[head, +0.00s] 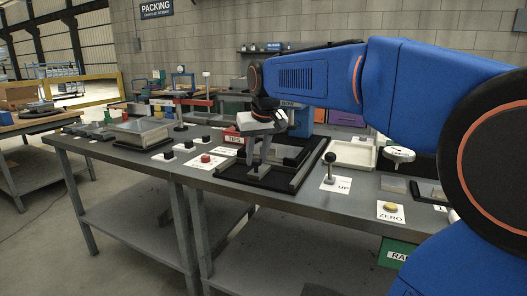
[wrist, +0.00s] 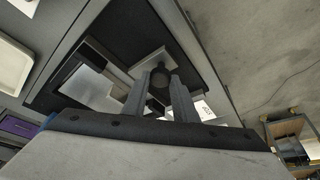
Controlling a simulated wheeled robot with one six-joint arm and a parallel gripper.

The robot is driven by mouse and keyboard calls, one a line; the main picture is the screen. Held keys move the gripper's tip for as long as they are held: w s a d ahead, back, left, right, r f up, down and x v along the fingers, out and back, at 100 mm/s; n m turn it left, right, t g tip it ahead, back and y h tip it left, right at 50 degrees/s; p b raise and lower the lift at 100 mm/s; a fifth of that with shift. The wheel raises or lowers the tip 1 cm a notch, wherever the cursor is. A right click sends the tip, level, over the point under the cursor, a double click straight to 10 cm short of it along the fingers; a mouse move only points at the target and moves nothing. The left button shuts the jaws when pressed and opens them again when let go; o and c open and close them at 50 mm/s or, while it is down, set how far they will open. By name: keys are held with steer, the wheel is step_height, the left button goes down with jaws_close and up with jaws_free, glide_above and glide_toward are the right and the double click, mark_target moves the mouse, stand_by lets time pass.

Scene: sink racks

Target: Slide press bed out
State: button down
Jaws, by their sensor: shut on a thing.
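The press stands on the workbench as a low black frame (head: 300,176) with grey rails, and its dark base shows in the wrist view (wrist: 60,98). A dark round knob (wrist: 160,76) sits at a light grey plate at the front end of the press bed. My gripper (head: 258,170) reaches down over the front of the frame. Its two grey fingers (wrist: 160,92) are closed around the knob, one on each side. A pale shiny plate (wrist: 92,86) lies inside the frame, partly hidden by a dark bar. My wrist and fingers hide part of the bed in the head view.
A lever on an UP card (head: 331,172) and a yellow ZERO button (head: 390,206) stand to the right. A red button (head: 206,158) is to the left. A cream tray (head: 353,154) lies behind. The bench's front edge is close to the frame, with open floor beyond.

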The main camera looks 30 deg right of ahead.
steer(key=shift+s+a+f, duration=0.1)
steer(key=shift+s+a, duration=0.4)
steer(key=shift+a, duration=0.05)
steer(key=c, duration=1.4)
jaws_free()
steer(key=shift+a, duration=0.15)
steer(key=shift+c, duration=0.2)
steer(key=d+v, duration=0.1)
steer(key=v, duration=1.6)
steer(key=shift+s+a+r, duration=0.15)
steer(key=shift+a+r, duration=0.1)
steer(key=shift+a, duration=0.2)
steer(key=s+f, duration=0.6)
steer(key=f, duration=0.5)
steer(key=s+a+f+n, duration=0.1)
steer(key=s+f, duration=0.6)
steer(key=f, duration=0.5)
steer(key=s+a+f, duration=0.1)
steer(key=s+f, duration=0.6)
steer(key=f, duration=0.5)
steer(key=shift+s+y, duration=0.15)
steer(key=shift+y, duration=0.15)
